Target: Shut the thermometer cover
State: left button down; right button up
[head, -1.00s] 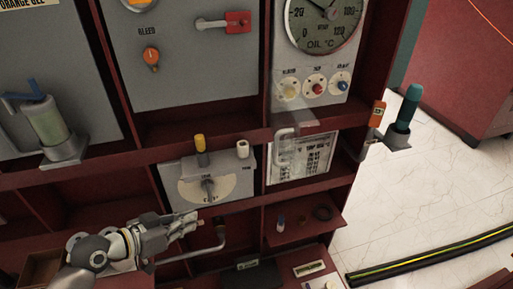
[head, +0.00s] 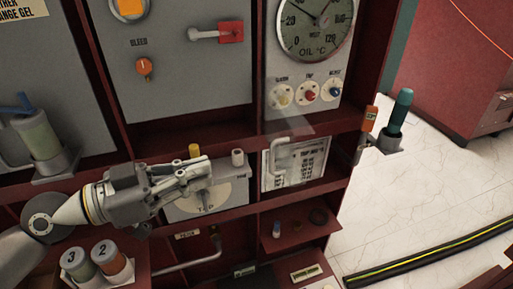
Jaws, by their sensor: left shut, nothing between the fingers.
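The thermometer is a round dial (head: 316,25) marked OIL °C at the upper right of the cabinet. A see-through cover (head: 296,128) shows faintly below and in front of the dial's panel. It seems to hang open; its exact angle and hinge are hard to tell. A pale bent handle (head: 274,157) shows at its lower part, in front of a printed chart. My left gripper (head: 207,171) is shut and empty, in front of the tap dial panel, left of the handle and apart from it. My right gripper is not in view.
Three small knobs (head: 309,95) sit under the dial. A teal-handled tool (head: 398,112) stands in a holder on the cabinet's right side. A yellow peg (head: 194,151) and a white peg (head: 237,158) stand near my gripper. Numbered canisters (head: 106,256) are at lower left.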

pick_arm(q)
jog(key=p+x, duration=0.7)
jog(key=x, duration=0.4)
jog(key=shift+f, duration=0.1)
jog(key=shift+d, duration=0.1)
